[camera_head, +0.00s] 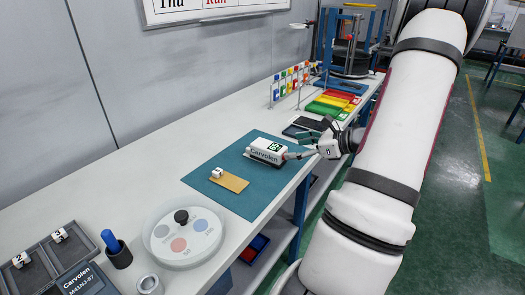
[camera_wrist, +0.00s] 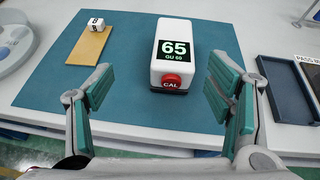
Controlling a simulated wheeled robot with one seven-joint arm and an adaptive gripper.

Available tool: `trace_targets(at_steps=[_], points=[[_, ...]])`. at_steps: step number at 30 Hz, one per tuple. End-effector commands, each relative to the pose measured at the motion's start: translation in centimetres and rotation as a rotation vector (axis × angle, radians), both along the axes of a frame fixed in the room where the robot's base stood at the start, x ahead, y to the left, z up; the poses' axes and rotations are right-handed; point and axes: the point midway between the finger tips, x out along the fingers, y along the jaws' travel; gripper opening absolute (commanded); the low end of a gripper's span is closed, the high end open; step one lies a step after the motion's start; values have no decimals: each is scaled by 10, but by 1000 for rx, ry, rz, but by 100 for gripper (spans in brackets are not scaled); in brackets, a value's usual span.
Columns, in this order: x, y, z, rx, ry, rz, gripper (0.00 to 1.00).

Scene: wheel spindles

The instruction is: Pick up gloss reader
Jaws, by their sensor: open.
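The gloss reader (camera_head: 267,151) is a white block labelled "Carvolen" with a small green-black display, lying on the teal mat (camera_head: 228,195). In the wrist view the gloss reader (camera_wrist: 173,62) shows "65 GU 60" on its display and a red CAL button on its near end. My gripper (camera_head: 302,148) is at the right end of the reader in the head view. In the wrist view my gripper (camera_wrist: 162,93) is open and empty, its teal-padded fingers apart on either side of the reader's near end. I see no contact with the reader.
A tan strip with a small white block (camera_head: 217,172) lies on the mat left of the reader. A dark tray (camera_wrist: 283,88) is right of the mat.

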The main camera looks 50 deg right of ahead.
Motion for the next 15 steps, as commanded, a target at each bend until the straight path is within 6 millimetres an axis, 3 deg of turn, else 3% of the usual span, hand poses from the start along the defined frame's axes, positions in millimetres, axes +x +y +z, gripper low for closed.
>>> trace_targets(at_steps=[5,15], points=[[-8,-19,-12,48,-24,-80,73],[46,-13,-34,49,-24,-80,73]])
